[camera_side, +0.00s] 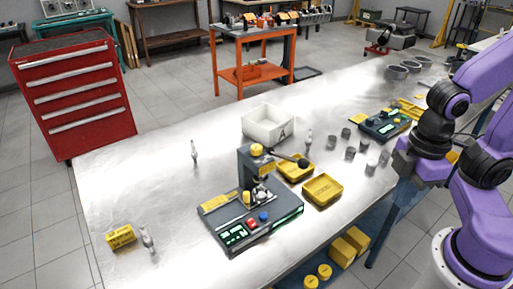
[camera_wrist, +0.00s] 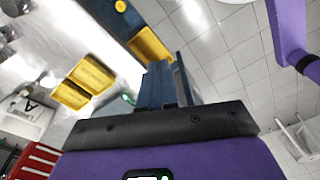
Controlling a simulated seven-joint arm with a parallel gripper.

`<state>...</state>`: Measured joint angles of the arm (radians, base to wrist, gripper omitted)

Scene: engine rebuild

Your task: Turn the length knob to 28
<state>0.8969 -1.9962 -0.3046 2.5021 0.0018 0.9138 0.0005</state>
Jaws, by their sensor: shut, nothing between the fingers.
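A dark press station (camera_side: 290,217) stands on the metal table in the side view. Its front panel carries a red knob or button (camera_side: 252,223), a blue knob (camera_side: 263,216) and lit green displays (camera_side: 232,235). The digits and labels are too small to read, so I cannot tell which control is the length knob. My gripper's blue fingers (camera_wrist: 158,68) are shut and empty in the wrist view. They hide much of what lies beyond; only a small green-lit edge shows beside them. In the side view my wrist is at the right, well apart from the station.
Two yellow trays (camera_side: 322,190) (camera_side: 295,171) and a white bin (camera_side: 268,125) stand behind the station. Several grey cylinders and a second dark device (camera_side: 384,125) lie to the right. A yellow box (camera_side: 121,237) is at the left. The table's middle left is mostly clear.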

